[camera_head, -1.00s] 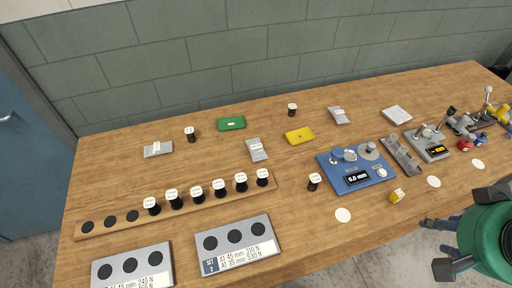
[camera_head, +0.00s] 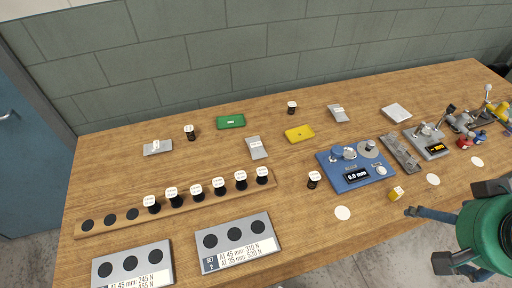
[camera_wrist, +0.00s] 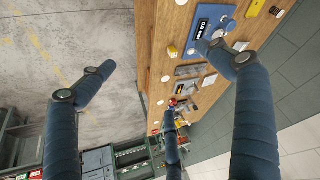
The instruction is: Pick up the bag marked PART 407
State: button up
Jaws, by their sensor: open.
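Several small grey bags with white labels lie flat on the wooden bench: one at the left (camera_head: 158,148), one in the middle (camera_head: 257,148) and one at the back right (camera_head: 339,113). A paler flat packet (camera_head: 397,113) lies farther right. The label print is too small to read, so I cannot tell which bag is marked PART 407. My gripper (camera_head: 436,236) is at the right, off the bench's front edge, open and empty, away from all the bags. In the wrist view its spread fingers (camera_wrist: 165,78) have nothing between them.
A wooden rack (camera_head: 120,222) with black capped cylinders, grey boards (camera_head: 237,242), a blue gauge device (camera_head: 356,172), a green case (camera_head: 231,122) and a yellow case (camera_head: 299,134) occupy the bench (camera_head: 310,235). Fixtures crowd its right end. A block wall stands behind.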

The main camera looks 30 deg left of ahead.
jog(key=w+a+r+n+g+p, duration=0.2)
jog(key=w+a+r+n+p, duration=0.15)
jog(key=w+a, duration=0.7)
jog(key=n+g+p, duration=0.4)
jog(key=n+p, duration=0.2)
send_over(259, 143)
notch_tip(259, 143, down, 21)
jog(key=shift+s+f+m, duration=0.1)
jog(key=shift+f+m, duration=0.05)
jog(key=shift+m, duration=0.1)
jog(key=shift+b, duration=0.3)
jog(key=shift+f+b, duration=0.65)
jog(key=shift+f, duration=3.65)
